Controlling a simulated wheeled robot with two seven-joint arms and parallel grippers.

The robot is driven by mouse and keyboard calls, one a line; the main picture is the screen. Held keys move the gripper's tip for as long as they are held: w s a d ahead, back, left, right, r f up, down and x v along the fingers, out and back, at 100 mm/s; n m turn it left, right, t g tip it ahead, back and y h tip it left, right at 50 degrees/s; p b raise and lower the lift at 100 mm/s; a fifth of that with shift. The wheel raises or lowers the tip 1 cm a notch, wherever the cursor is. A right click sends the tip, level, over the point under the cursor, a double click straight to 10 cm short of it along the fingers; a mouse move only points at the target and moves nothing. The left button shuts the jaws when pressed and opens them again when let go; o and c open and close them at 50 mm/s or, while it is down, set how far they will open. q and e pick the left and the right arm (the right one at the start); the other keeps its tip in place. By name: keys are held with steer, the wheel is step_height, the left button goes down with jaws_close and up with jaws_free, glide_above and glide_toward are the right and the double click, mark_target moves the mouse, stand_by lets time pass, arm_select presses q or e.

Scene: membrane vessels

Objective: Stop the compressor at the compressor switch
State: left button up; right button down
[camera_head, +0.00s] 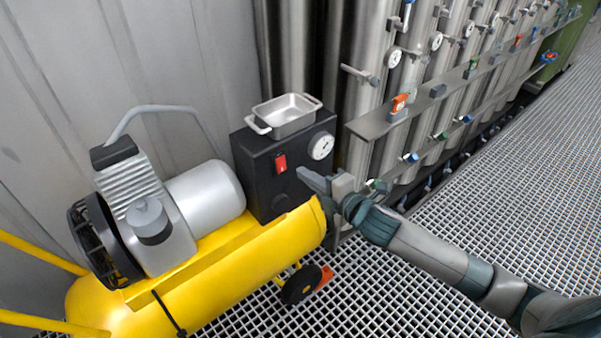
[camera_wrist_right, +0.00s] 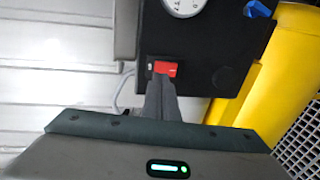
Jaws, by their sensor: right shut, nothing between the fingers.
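The compressor is yellow with a grey motor (camera_head: 150,205) and a black control box (camera_head: 257,160) on its tank (camera_head: 230,275). The compressor switch is a small red rocker (camera_head: 280,163) on the front of the box, below and left of a round gauge (camera_head: 320,146). My right gripper (camera_head: 302,173) is shut and empty, its fingertips close to the switch, slightly right of and below it in the head view. In the right wrist view the red switch (camera_wrist_right: 165,68) shows just beyond the fingertips (camera_wrist_right: 161,80); I cannot tell whether they touch. My left gripper is not in view.
A metal tray (camera_head: 285,115) sits on top of the box. A row of steel vessels (camera_head: 400,80) with gauges and valves stands behind a grey rail (camera_head: 375,123) to the right. Grating floor (camera_head: 500,200) is clear at right.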

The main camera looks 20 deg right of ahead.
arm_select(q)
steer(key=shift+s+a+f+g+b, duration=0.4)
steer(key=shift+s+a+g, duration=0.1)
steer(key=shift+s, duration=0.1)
arm_select(e)
steer(key=v, duration=0.6)
steer(key=shift+s, duration=0.35)
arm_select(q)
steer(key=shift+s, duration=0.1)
arm_select(e)
steer(key=shift+d+r, duration=0.1)
